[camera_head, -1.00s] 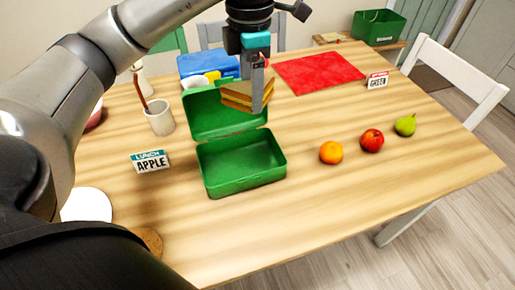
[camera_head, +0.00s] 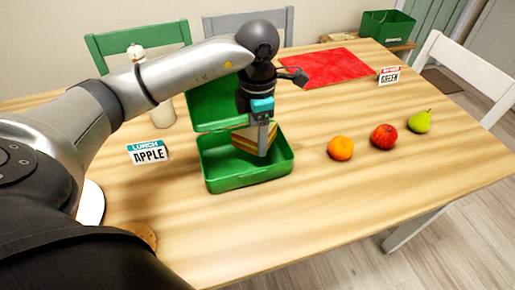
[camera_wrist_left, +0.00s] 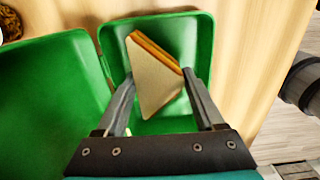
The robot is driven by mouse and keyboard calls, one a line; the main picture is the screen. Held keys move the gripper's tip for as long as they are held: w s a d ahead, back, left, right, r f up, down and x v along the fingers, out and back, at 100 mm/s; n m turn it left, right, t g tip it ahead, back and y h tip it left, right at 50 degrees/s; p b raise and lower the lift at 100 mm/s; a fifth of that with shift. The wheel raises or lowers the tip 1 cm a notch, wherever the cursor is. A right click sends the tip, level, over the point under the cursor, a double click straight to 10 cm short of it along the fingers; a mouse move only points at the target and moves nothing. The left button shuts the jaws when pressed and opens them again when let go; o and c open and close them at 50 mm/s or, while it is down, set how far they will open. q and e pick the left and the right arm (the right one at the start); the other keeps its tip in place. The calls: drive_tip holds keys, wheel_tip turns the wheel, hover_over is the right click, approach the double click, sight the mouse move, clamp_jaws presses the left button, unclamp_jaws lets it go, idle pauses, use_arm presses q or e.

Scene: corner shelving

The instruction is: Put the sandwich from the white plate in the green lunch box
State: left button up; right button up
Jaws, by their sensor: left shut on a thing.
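The sandwich (camera_head: 248,138) is a triangular half with a yellow and brown filling. My left gripper (camera_head: 264,148) is shut on it and holds it in or just over the open base of the green lunch box (camera_head: 245,178). In the left wrist view the sandwich (camera_wrist_left: 152,80) sits between the two fingers (camera_wrist_left: 158,95), with the green floor and walls of the box around it. Whether it touches the floor I cannot tell. The raised lid (camera_head: 212,108) stands behind. The white plate (camera_head: 92,203) is at the left, mostly hidden by my arm. My right gripper is not in view.
An orange (camera_head: 341,148), a red apple (camera_head: 383,136) and a green pear (camera_head: 420,121) lie right of the box. An "APPLE" sign (camera_head: 149,152) stands left of it. A red mat (camera_head: 325,68) lies behind. The front right table is clear.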

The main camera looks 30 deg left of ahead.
use_arm(q)
drive_tip(key=shift+f+b, duration=0.45)
drive_tip(key=shift+f, duration=1.55)
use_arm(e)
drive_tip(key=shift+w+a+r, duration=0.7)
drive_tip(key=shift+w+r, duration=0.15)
use_arm(q)
drive_tip(key=shift+f, duration=0.15)
drive_tip(key=o, duration=0.7)
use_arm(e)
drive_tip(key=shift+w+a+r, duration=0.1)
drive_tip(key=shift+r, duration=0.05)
use_arm(q)
drive_tip(key=shift+r, duration=0.25)
wheel_tip(320, 180, up, 10)
drive_tip(key=p, duration=0.3)
drive_tip(key=shift+r+p, duration=0.3)
drive_tip(key=shift+r, duration=0.65)
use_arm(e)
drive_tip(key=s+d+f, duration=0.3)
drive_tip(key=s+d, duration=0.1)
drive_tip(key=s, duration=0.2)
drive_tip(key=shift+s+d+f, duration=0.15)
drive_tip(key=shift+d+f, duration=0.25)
